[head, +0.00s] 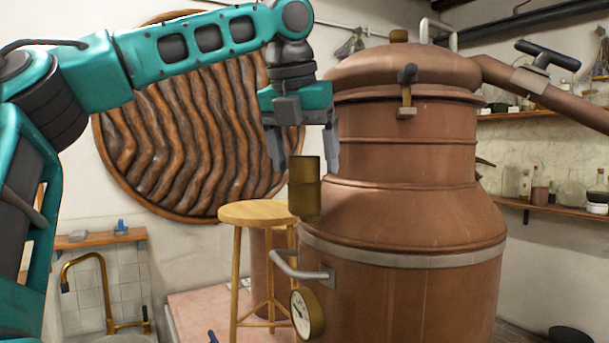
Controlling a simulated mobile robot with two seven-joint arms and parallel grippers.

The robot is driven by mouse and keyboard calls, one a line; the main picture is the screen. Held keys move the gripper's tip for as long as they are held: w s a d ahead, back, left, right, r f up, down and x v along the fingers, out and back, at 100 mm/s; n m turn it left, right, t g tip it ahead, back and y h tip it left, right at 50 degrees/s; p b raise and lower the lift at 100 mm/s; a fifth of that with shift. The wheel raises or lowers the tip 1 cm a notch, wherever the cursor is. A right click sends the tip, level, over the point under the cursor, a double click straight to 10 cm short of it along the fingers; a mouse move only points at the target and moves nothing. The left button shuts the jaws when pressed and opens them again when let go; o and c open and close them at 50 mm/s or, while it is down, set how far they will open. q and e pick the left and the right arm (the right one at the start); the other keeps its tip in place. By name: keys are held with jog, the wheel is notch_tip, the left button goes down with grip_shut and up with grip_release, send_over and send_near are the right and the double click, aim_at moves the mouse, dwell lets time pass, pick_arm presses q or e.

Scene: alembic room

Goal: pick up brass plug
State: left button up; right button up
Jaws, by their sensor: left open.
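My right gripper is not in view.
The still has a grey handle (298,268), a round gauge (306,313) and a copper pipe (545,95) going right. A brass tap (104,290) stands at the lower left. Shelves with bottles (540,195) are on the right wall. Open air surrounds the gripper on its left.

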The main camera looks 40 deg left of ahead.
pick_arm(q)
jog(key=shift+w+a+f, duration=0.1)
jog(key=shift+w+f, duration=0.05)
jog(key=shift+f, duration=0.25)
jog(key=shift+c, duration=0.2)
jog(key=c, duration=1.2)
jog(key=shift+r, duration=0.1)
